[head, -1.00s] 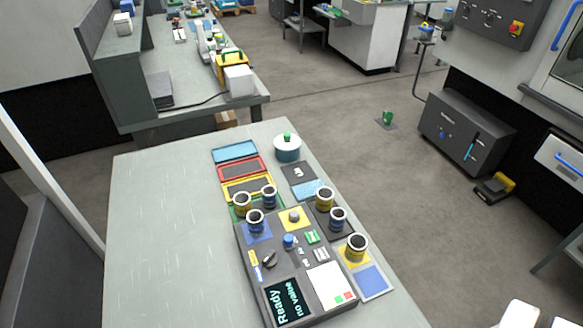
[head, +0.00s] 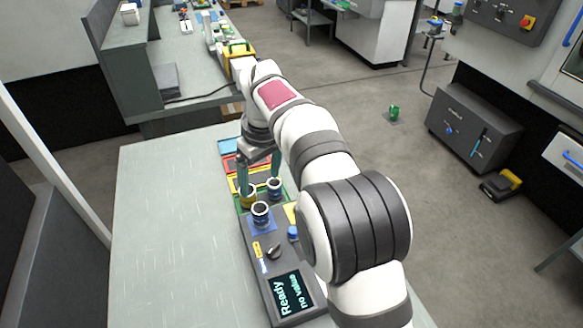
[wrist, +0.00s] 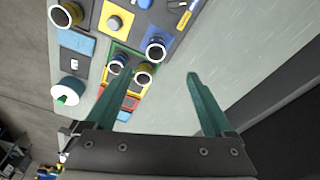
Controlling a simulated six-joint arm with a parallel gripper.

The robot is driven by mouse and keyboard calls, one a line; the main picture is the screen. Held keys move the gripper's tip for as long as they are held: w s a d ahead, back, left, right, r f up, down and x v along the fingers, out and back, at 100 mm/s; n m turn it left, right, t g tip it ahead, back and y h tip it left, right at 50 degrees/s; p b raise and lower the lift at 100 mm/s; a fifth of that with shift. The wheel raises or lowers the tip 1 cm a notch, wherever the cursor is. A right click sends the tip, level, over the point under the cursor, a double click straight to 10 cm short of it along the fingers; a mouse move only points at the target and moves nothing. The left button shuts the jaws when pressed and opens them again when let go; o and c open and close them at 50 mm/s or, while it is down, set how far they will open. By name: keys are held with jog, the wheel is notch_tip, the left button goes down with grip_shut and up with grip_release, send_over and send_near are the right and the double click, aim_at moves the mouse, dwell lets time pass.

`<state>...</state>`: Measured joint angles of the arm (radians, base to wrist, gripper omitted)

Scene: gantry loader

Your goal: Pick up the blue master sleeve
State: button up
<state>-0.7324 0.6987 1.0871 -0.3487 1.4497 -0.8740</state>
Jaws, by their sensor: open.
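My gripper (head: 260,181) is open and empty, with its two green fingers pointing down over the far left of the grey panel. In the wrist view my gripper (wrist: 155,72) shows its fingers wide apart. One blue sleeve (head: 261,215) stands upright on a blue square. Another blue sleeve (head: 274,188) stands upright by the green tray, beside a yellow sleeve (head: 248,200). The wrist view shows the blue sleeve on the blue square (wrist: 155,49), the other blue sleeve (wrist: 117,63) and the yellow sleeve (wrist: 143,76) near the fingertips. I cannot tell which blue sleeve is the master.
The panel has a dark display (head: 288,296) and a black knob (head: 274,252). My arm hides its right side in the head view. A further sleeve (wrist: 65,14) and a white pot with a green knob (wrist: 66,95) show in the wrist view. The left table (head: 165,240) is clear.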

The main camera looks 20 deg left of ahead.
aim_at(260, 211)
jog(key=f, duration=0.5)
jog(key=w+a+f, duration=0.1)
jog(key=f, duration=0.4)
jog(key=w+a+f, duration=0.1)
jog(key=f, duration=0.4)
jog(key=shift+a+f, duration=0.2)
jog(key=shift+f, duration=0.05)
grip_shut()
